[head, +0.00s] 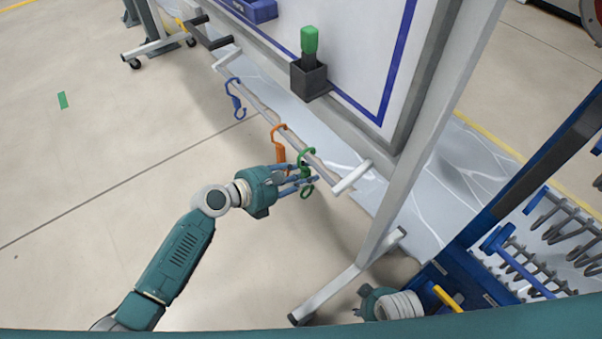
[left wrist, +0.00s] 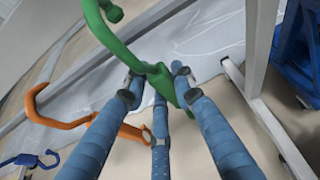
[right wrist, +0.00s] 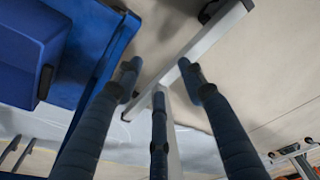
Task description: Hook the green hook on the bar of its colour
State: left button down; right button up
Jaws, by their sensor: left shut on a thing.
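The green hook (head: 304,155) is at the lower right part of a pale rail (head: 255,100) on the white board's stand. My left gripper (head: 303,180) is shut on its lower part. The left wrist view shows the green hook (left wrist: 122,48) between the fingers, its curved top near the rail. I cannot tell whether it still touches the rail. An orange hook (head: 279,150) and a blue hook (head: 234,98) hang on the same rail to the left. My right gripper (right wrist: 160,78) is open and empty in the right wrist view. No green bar shows clearly.
A blue rack (head: 455,275) with several grey spiral hooks, a blue bar (head: 510,262) and a yellow bar (head: 444,298) stands at right. The board's post and foot (head: 345,285) stand between it and my left gripper.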

pick_arm(q)
jog(key=shift+s+a+r+p, duration=0.15)
jog(key=shift+r+p, duration=0.2)
jog(key=shift+r, duration=0.35)
jog(key=shift+a, duration=0.1)
jog(key=shift+s+a+b, duration=0.35)
jog(key=shift+s+a, duration=0.2)
jog(key=shift+a, duration=0.2)
jog(key=shift+s+a+b, duration=0.45)
jog(key=shift+s+a, duration=0.15)
jog(key=shift+a, duration=0.3)
jog(key=shift+s+a+r, duration=0.15)
jog(key=shift+a, duration=0.1)
jog(key=s+a+p, duration=0.2)
jog(key=s+a, duration=0.3)
jog(key=a, duration=0.2)
jog(key=shift+s+a, duration=0.15)
jog(key=shift+a, duration=0.25)
pick_arm(e)
jog(key=f, duration=0.1)
jog(key=s+f, duration=0.1)
jog(key=f, duration=0.2)
jog(key=shift+s+d, duration=0.15)
jog(key=shift+s, duration=0.1)
jog(key=shift+s, duration=0.35)
